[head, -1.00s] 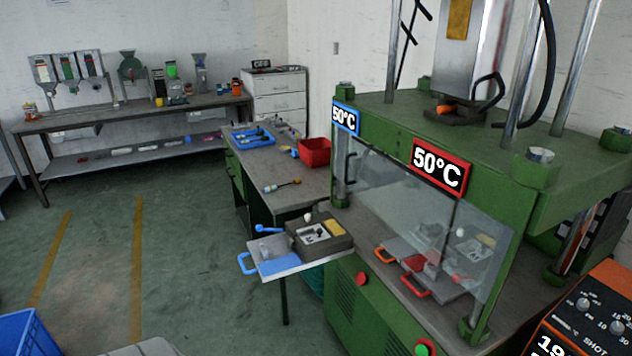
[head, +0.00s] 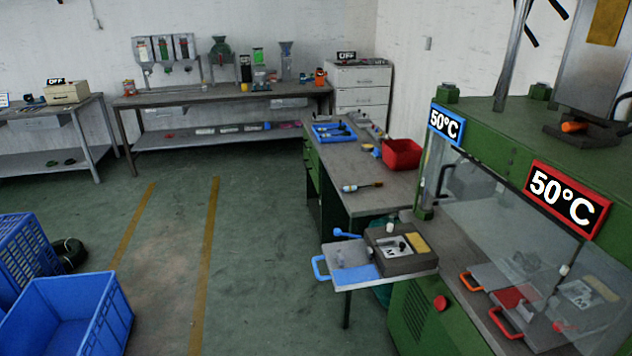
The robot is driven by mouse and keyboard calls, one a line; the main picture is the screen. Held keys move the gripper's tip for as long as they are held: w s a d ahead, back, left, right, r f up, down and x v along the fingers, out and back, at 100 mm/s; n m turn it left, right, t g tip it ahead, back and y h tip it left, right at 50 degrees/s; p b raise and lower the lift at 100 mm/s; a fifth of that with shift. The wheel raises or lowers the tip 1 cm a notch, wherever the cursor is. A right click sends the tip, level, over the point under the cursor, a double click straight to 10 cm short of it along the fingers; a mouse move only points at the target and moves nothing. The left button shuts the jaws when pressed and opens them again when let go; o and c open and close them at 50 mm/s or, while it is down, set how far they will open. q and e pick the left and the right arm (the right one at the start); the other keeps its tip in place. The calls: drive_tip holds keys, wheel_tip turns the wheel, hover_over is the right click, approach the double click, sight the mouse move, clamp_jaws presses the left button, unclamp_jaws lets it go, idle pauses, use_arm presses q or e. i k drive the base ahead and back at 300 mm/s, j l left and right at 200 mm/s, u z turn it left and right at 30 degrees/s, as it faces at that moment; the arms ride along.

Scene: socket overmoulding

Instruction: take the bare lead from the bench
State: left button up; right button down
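The bench (head: 378,205) stands right of the middle, its grey top running away from me beside the green press. A short dark piece with a white and yellow end (head: 361,186) lies alone on the bench top; it may be the bare lead, but it is too small to be sure. A blue tray (head: 318,137) with dark pieces in it lies at the far end of the bench. Neither of my grippers is in view.
A red bin (head: 402,155) stands on the bench's right side. A mould on a plate with a blue handle (head: 319,267) juts out in front of the green press (head: 480,170). Blue crates (head: 75,318) stand at lower left. The green floor between is clear.

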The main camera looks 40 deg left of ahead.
sight(349, 188)
drive_tip(key=i+j+u, duration=0.25)
drive_tip(key=i+j, duration=0.2)
drive_tip(key=i+j+u, duration=0.3)
drive_tip(key=i+j, duration=0.25)
drive_tip(key=i+j+z, duration=0.2)
drive_tip(key=z, duration=0.2)
drive_tip(key=i+j+z, duration=0.1)
drive_tip(key=j+z, duration=0.3)
drive_tip(key=i+j+z, duration=0.1)
drive_tip(key=j+z, duration=0.3)
drive_tip(key=j, duration=0.1)
